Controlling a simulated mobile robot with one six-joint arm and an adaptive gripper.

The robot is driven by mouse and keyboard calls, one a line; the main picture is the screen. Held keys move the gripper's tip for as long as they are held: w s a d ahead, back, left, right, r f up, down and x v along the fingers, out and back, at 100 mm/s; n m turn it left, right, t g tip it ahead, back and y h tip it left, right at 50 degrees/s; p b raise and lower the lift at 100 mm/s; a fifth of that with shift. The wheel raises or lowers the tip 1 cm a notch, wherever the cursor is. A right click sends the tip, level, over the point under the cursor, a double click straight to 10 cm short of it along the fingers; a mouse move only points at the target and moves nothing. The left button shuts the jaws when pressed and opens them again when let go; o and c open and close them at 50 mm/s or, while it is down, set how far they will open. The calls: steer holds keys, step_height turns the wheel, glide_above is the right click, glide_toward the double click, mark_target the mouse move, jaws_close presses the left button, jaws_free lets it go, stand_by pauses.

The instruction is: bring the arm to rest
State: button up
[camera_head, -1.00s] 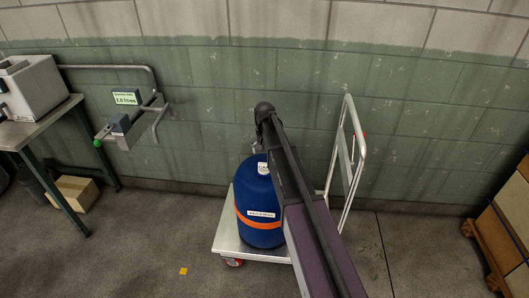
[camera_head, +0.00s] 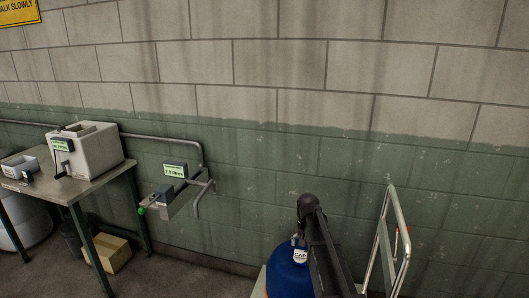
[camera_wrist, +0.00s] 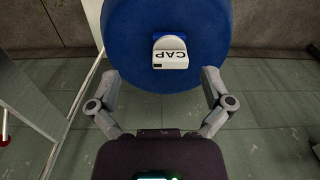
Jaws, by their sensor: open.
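My arm (camera_head: 330,255) reaches up from the bottom of the head view, partly in front of the blue drum. My gripper (camera_wrist: 158,88) shows in the wrist view with its two fingers spread wide and nothing between them. The blue drum (camera_head: 287,274) stands behind and left of my arm in the head view, its lower part cut off by the frame. Whether the fingers touch the drum cannot be told.
The drum's trolley has a white upright handle (camera_head: 395,238) to the right of my arm. A block wall (camera_head: 330,150) stands close behind. At left are a wall-mounted dispenser (camera_head: 172,196), a table (camera_head: 85,188) with a grey machine (camera_head: 90,150), and a cardboard box (camera_head: 108,252) below.

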steer(key=s+r+n+p, duration=0.1)
steer(key=s+r+p, duration=0.2)
steer(key=s, duration=0.9)
steer(key=s+r+n+p, duration=0.2)
steer(key=s+r+p, duration=0.2)
steer(key=s, duration=0.8)
steer(key=shift+s+a+r, duration=0.15)
steer(key=shift+a+r, duration=0.05)
steer(key=shift+r, duration=0.25)
steer(key=m+b, duration=0.3)
steer(key=m, duration=0.1)
glide_above(301, 250)
step_height(301, 250, down, 3)
steer(key=shift+s+r, duration=0.1)
steer(key=shift+r, duration=0.05)
step_height(301, 250, down, 14)
steer(key=b, duration=1.3)
steer(key=shift+r, duration=0.1)
